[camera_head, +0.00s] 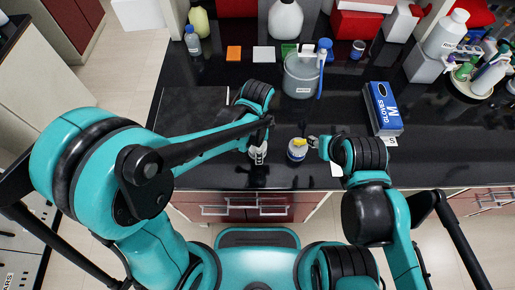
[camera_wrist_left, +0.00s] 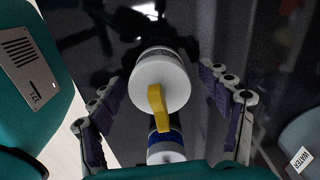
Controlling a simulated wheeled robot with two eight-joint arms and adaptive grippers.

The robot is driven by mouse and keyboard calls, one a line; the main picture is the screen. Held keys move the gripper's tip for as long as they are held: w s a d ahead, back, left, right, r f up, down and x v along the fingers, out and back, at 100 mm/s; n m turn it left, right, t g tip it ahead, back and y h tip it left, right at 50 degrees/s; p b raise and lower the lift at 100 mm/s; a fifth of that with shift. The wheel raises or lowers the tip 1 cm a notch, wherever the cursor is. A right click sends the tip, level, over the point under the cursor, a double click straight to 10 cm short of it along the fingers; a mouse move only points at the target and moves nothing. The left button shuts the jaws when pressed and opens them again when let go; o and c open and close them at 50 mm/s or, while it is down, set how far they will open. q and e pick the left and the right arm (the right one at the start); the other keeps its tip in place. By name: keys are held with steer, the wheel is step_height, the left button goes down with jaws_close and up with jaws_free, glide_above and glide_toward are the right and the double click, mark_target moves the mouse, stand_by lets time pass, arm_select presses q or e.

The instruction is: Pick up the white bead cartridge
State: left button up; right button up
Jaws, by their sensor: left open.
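A white round-topped object, which I take to be the white bead cartridge (camera_wrist_left: 158,78), is between the spread fingers of my left gripper (camera_wrist_left: 170,115) in the left wrist view. The fingers stand apart from it on both sides.
A grey water vessel (camera_head: 301,78) stands behind. A blue glove box (camera_head: 383,108) is at the right. Bottles and coloured boxes line the back.

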arm_select(q)
steer(key=c, duration=1.4)
